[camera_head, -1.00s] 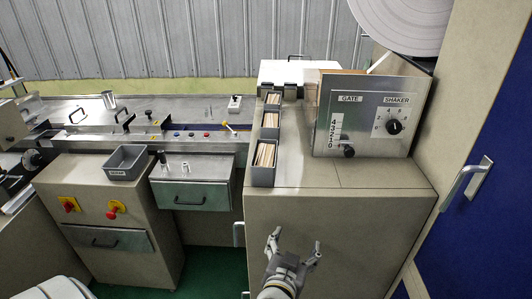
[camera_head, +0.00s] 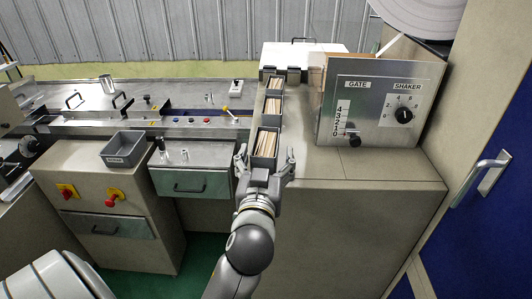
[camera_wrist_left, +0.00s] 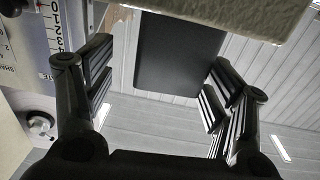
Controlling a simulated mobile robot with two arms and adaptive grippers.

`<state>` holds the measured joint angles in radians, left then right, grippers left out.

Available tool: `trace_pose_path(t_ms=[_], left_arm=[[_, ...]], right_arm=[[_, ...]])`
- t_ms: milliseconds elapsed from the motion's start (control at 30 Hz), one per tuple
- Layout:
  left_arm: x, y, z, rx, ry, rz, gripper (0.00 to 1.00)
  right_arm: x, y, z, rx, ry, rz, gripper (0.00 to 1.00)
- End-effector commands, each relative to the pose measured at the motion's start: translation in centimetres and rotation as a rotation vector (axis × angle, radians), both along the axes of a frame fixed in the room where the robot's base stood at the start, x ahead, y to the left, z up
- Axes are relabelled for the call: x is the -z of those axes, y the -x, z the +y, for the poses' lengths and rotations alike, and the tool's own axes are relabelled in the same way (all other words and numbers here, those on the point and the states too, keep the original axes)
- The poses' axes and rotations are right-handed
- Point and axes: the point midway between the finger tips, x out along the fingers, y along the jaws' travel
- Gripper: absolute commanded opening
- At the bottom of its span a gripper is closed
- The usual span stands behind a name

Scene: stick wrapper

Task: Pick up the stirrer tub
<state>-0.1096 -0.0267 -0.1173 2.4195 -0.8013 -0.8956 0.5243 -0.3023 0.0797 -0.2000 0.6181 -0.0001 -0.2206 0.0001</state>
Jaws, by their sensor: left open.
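The nearest stirrer tub (camera_head: 265,143) is a dark grey open box full of thin wooden sticks. It stands upright at the front end of a row of similar tubs on the machine top. My left gripper (camera_head: 265,157) is open at the tub's near end, with one finger toward each side. In the left wrist view a dark flat face (camera_wrist_left: 180,50), apparently the tub, lies between and beyond the open fingers (camera_wrist_left: 155,85). Contact with the tub cannot be made out. My right gripper is not in view.
Two more stick-filled tubs, a middle one (camera_head: 272,106) and a far one (camera_head: 276,84), stand behind. A gate and shaker panel (camera_head: 378,108) rises to the right. An empty grey bin (camera_head: 125,150) sits on a cabinet at left. The machine top between tubs and panel is clear.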

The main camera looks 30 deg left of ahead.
Motion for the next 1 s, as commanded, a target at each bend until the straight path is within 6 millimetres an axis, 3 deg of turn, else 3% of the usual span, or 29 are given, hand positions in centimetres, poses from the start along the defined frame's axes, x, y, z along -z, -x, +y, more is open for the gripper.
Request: trace_pose_path(t_ms=[400,700,1000], left_arm=[[-0.1,-4.0,2.9,-0.001,-0.001,0.002,0.77],[0.2,-4.4,3.1,0.0,0.0,0.001,0.77],[0.2,-4.4,3.1,0.0,0.0,0.001,0.41]], right_arm=[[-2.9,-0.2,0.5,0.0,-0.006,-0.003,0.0],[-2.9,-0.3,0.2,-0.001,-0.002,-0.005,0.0],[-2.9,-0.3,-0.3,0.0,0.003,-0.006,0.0]])
